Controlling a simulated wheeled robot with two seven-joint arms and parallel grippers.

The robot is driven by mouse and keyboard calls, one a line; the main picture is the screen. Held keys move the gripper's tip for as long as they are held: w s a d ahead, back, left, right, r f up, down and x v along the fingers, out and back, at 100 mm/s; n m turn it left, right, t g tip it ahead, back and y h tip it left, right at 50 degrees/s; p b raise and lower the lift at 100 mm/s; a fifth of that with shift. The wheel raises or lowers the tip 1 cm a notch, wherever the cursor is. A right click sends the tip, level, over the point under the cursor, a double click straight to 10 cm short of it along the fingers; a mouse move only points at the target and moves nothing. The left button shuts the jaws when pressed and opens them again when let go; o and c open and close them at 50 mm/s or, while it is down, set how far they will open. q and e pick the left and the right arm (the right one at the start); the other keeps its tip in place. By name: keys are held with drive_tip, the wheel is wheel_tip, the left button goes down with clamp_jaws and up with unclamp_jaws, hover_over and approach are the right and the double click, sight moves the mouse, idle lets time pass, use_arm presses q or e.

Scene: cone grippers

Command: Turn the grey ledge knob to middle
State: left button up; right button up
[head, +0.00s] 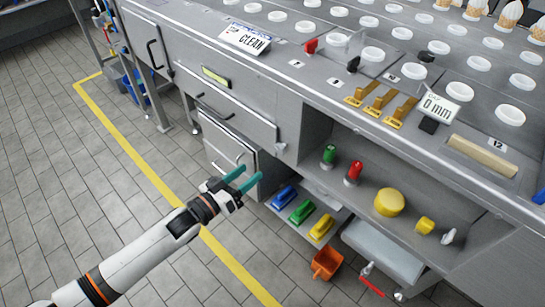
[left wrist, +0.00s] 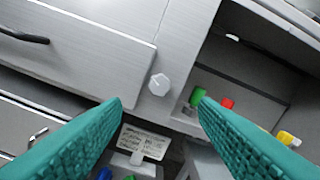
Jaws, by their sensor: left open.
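A small pale grey faceted knob (left wrist: 159,84) sits on the metal front panel in the left wrist view, ahead of and between my open fingers. In the head view the grey knob (head: 281,147) is on the upright front panel, right of the long drawer and below the counter edge. My left gripper (head: 250,174) has teal fingers, spread apart with nothing between them, and is below and left of the knob, apart from it. In the left wrist view the left gripper (left wrist: 160,102) frames the knob. The knob's pointer setting is too small to tell. My right gripper is out of view.
A drawer (head: 224,106) with a black handle is left of the knob. The tiled floor is clear at left.

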sight(278, 150)
use_arm(q)
drive_tip(key=b+x, duration=0.1)
drive_tip(key=x, duration=0.8)
drive_tip(key=shift+w+d+f, duration=0.1)
drive_tip(key=shift+w, duration=0.05)
drive_tip(key=shift+w+d, duration=0.3)
drive_tip(key=shift+w, duration=0.1)
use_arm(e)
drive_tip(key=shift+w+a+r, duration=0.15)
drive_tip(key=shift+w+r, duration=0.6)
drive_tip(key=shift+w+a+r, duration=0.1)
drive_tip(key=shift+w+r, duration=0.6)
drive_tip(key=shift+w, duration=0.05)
use_arm(q)
drive_tip(key=c, duration=1)
drive_tip(key=shift+o, duration=0.2)
